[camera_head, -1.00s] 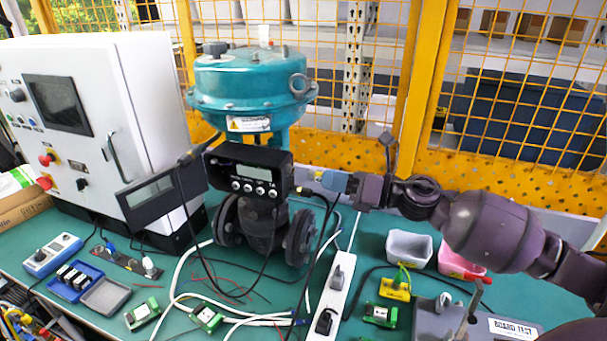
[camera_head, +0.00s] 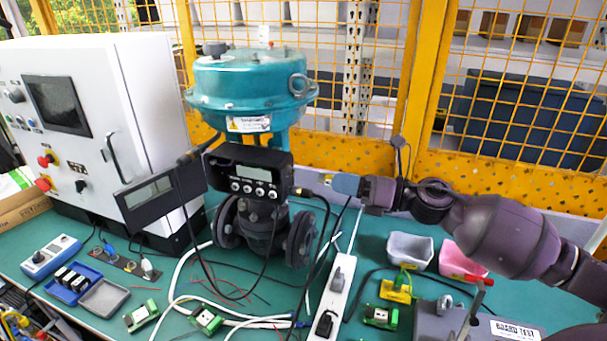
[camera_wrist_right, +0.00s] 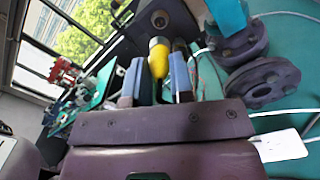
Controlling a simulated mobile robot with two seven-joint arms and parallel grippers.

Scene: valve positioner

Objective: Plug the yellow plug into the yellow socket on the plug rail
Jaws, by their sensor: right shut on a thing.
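In the right wrist view the gripper (camera_wrist_right: 155,72) is shut on the yellow plug (camera_wrist_right: 159,60), which sticks out beyond the blue fingers. A dark strip at lower left, likely the plug rail (camera_head: 128,264), carries a blue plug and a white one. I cannot make out the yellow socket on it. My left gripper is not in view.
The teal valve actuator (camera_head: 250,90) stands behind the positioner. A white power strip (camera_head: 338,285), loose cables and green modules lie in front. A grey bin (camera_head: 410,247) and a pink bin (camera_head: 460,262) stand at right. A white cabinet (camera_head: 90,130) fills the left.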

